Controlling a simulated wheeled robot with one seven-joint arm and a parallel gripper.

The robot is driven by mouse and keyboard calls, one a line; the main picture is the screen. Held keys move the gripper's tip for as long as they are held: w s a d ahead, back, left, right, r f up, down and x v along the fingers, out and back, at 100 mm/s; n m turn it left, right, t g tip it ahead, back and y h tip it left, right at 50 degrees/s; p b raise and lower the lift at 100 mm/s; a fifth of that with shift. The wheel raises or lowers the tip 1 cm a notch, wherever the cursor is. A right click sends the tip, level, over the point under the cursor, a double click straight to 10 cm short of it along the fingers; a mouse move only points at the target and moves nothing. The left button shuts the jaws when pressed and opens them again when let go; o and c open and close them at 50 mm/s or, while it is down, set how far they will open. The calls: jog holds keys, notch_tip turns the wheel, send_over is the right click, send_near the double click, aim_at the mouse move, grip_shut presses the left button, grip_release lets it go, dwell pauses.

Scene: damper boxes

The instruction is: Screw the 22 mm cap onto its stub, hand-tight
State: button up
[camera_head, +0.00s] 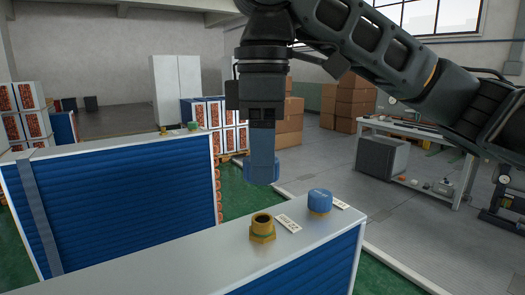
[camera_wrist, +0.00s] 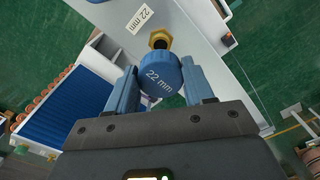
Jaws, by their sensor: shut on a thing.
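The blue cap marked 22 mm (camera_wrist: 160,76) is between the two blue fingers of my gripper (camera_wrist: 160,88), which is shut on it. In the head view my gripper (camera_head: 262,182) hangs above the pale top of the near blue box, and its near finger covers much of what it holds. The brass stub (camera_head: 262,227) stands open and upright on that top, below and apart from my gripper. A white 22 mm label (camera_head: 289,223) lies beside it. In the wrist view the stub (camera_wrist: 160,40) shows just beyond the cap.
Another blue cap (camera_head: 319,201) sits on the same box top, to the right of the stub, with its own label (camera_head: 340,204). A second blue box (camera_head: 115,205) stands at the left. A workbench (camera_head: 420,133) and cardboard boxes (camera_head: 351,107) are farther back.

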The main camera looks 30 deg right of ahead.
aim_at(262, 218)
jog(key=shift+f, duration=1.2)
jog(key=shift+f+b, duration=1.15)
jog(key=shift+f, duration=0.5)
jog(key=shift+p, duration=0.85)
jog(key=shift+f+p, duration=0.3)
jog(key=shift+f, duration=1.05)
dwell(1.1)
jog(key=o, duration=1.1)
jog(key=c, duration=0.3)
jog(key=shift+a, duration=0.1)
